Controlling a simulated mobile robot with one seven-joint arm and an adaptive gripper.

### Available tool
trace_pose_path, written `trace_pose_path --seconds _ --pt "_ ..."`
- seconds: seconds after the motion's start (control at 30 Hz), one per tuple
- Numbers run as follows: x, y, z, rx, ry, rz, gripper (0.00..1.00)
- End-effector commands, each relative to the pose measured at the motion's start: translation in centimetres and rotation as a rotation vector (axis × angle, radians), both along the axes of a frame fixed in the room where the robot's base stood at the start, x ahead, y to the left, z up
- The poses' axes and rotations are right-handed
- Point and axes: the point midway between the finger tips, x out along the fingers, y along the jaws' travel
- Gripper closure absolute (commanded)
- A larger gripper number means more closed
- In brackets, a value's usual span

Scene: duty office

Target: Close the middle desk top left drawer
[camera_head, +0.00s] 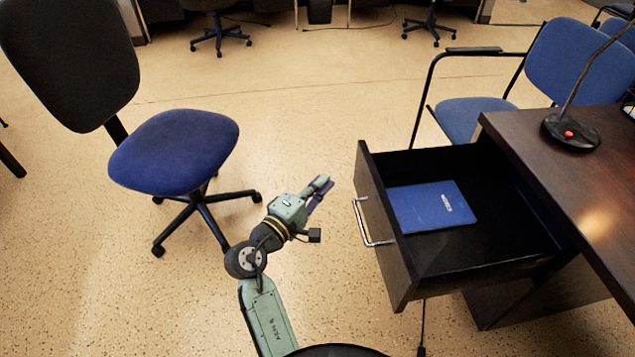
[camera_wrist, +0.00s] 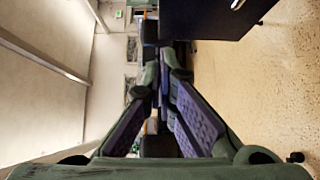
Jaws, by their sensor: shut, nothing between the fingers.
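The dark wooden desk (camera_head: 540,150) stands at the right in the head view. Its top drawer (camera_head: 376,220) is pulled far out toward the left. The drawer front carries a silver bow handle (camera_head: 372,228). A blue book (camera_head: 432,206) lies flat in the drawer. My gripper (camera_head: 322,187) is left of the drawer front, apart from it, shut and empty. In the wrist view my gripper's fingers (camera_wrist: 165,75) come together in the middle. A dark panel with a silver handle (camera_wrist: 237,4) shows at the upper right there.
A blue office chair (camera_head: 175,150) stands left of my arm. A blue armchair (camera_head: 470,110) is behind the drawer. A lamp or microphone base (camera_head: 570,132) sits on the desk top. The floor between the office chair and the drawer is clear.

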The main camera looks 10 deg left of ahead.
Motion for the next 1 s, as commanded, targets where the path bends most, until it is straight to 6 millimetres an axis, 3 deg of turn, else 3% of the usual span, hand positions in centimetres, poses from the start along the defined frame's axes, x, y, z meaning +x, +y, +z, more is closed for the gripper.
trace_pose_path --seconds 0.3,0.6,1.0 --pt "5.7 -3.4 0.3 0.003 0.0 -0.002 1.0" --pt "6.6 -6.3 0.1 0.004 -0.001 0.003 1.0" --pt "6.6 -6.5 0.0 0.004 -0.001 0.003 1.0"
